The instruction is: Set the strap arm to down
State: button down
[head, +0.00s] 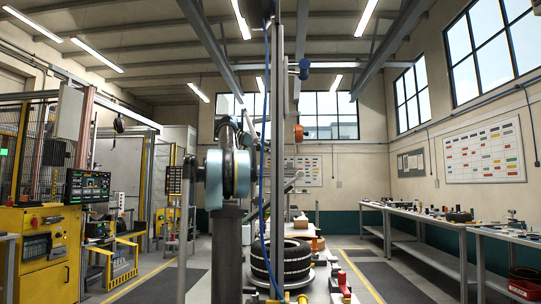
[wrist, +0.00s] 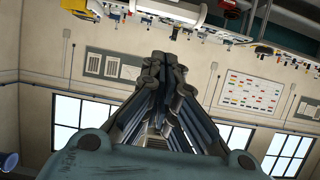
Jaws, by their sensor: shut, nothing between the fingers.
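Black stacked tyres (head: 281,262) rest on a round metal plate in the head view, right of my arm's dark column. A pale tilted bar (head: 293,183) shows above them; I cannot tell whether it is the strap arm. My own arm and a blue cable hide much of the middle. In the wrist view, my gripper (wrist: 163,62) points away from the camera with its dark fingers together and nothing held. No tyre or strap arm shows in that view, so it is apart from them there.
A yellow control cabinet (head: 38,255) and fenced machinery stand at the left. A long workbench (head: 430,228) with parts runs along the right wall. Floor is clear between the tyre stand and that bench. The wrist view shows windows, wall boards (wrist: 252,93) and a bench upside down.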

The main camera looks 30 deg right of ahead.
jog(key=s+d+f, duration=0.2)
jog(key=d+f, duration=0.1)
jog(key=s+d+f, duration=0.1)
jog(key=d, duration=0.1)
jog(key=shift+s+d+f, duration=0.1)
jog(key=shift+s+f, duration=0.05)
jog(key=shift+f, duration=0.05)
jog(key=shift+s+d+f, duration=0.1)
jog(key=shift+d+f, duration=0.1)
jog(key=shift+f, duration=0.45)
